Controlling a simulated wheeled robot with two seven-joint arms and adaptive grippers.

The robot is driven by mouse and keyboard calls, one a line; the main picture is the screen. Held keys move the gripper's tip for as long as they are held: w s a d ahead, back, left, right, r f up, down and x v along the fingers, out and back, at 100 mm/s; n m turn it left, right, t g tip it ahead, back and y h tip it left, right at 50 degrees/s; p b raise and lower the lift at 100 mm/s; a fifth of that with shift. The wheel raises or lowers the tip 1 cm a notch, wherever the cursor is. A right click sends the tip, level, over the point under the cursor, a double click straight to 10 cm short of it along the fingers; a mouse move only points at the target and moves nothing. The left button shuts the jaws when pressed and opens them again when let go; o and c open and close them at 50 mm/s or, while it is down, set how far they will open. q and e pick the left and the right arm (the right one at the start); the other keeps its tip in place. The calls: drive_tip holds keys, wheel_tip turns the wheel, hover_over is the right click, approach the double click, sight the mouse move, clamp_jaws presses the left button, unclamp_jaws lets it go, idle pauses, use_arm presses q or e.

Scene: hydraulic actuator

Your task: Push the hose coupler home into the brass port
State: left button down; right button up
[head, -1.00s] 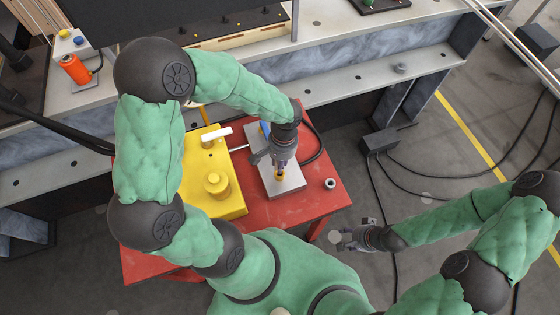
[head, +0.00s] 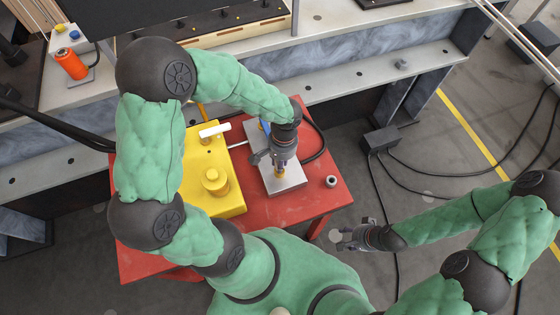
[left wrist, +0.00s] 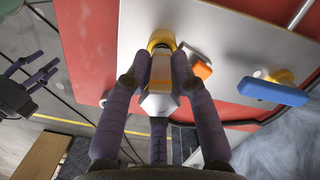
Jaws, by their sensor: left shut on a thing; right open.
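My left gripper (head: 280,163) is over the grey block (head: 293,187) on the red table. In the left wrist view its purple fingers (left wrist: 158,95) are shut around the hose coupler (left wrist: 158,103), a pale metal body with an orange-brown part. The coupler points at the brass port (left wrist: 161,40) on the grey block and its front end appears to meet the port's ring. I cannot tell how deep it sits. In the head view the gripper mostly hides the coupler; brass (head: 279,174) shows below the fingertips. My right gripper (head: 345,236) is open and empty, right of the table.
A yellow pump unit (head: 232,203) with a white-handled lever stands left of the block. A small grey ring-shaped part (head: 331,181) lies on the red table (head: 270,226) to the right. A blue lever (left wrist: 272,92) sticks out beside the port. A black hose curves behind the block.

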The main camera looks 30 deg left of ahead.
use_arm(q)
drive_tip(key=shift+f+b, duration=0.7)
drive_tip(key=shift+f, duration=0.15)
drive_tip(key=shift+c, duration=1.6)
unclamp_jaws()
drive_tip(key=shift+r, duration=0.1)
drive_tip(key=shift+w+d+r+p, duration=0.1)
drive_tip(key=shift+w+r+p, duration=0.1)
drive_tip(key=shift+r+p, duration=1.25)
drive_tip(key=shift+w+a+r+p, duration=0.15)
drive_tip(key=shift+r+p, duration=0.95)
drive_tip(key=shift+r, duration=0.7)
drive_tip(key=shift+w+d+r+p, duration=0.15)
drive_tip(key=shift+w+r+p, duration=0.05)
drive_tip(key=shift+r+p, duration=1.25)
drive_tip(key=shift+r, duration=0.35)
wheel_tip(320, 180, up, 10)
drive_tip(key=w+p, duration=0.1)
drive_tip(key=p, duration=0.6)
drive_tip(key=shift+f, duration=0.15)
